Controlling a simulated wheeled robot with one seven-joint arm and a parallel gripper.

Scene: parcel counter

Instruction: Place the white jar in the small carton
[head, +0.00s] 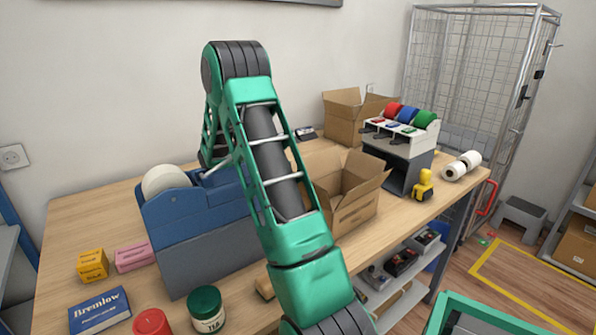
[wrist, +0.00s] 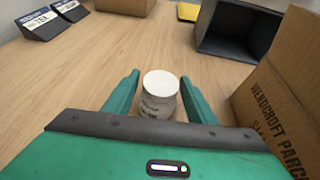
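The white jar (wrist: 160,98) has a pale lid and faint dark print. It stands upright on the wooden counter in the wrist view, between the fingertips of my gripper (wrist: 159,84). The fingers are spread on either side of it, and it does not look gripped. In the head view, my arm hides the jar and gripper. Two open cartons show there: a nearer one (head: 357,209) right of my arm and a farther one (head: 342,128) at the back. I cannot tell for sure which is the small carton. A printed carton wall (wrist: 272,112) rises close right of my gripper in the wrist view.
A blue tape dispenser (head: 185,215), a green-lidded tea jar (head: 207,312) and a red-lidded jar (head: 152,322) are left of my arm. A label-roll stand (head: 400,140) and yellow tool (head: 423,186) are right. Bare counter (wrist: 75,75) lies left of my fingers.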

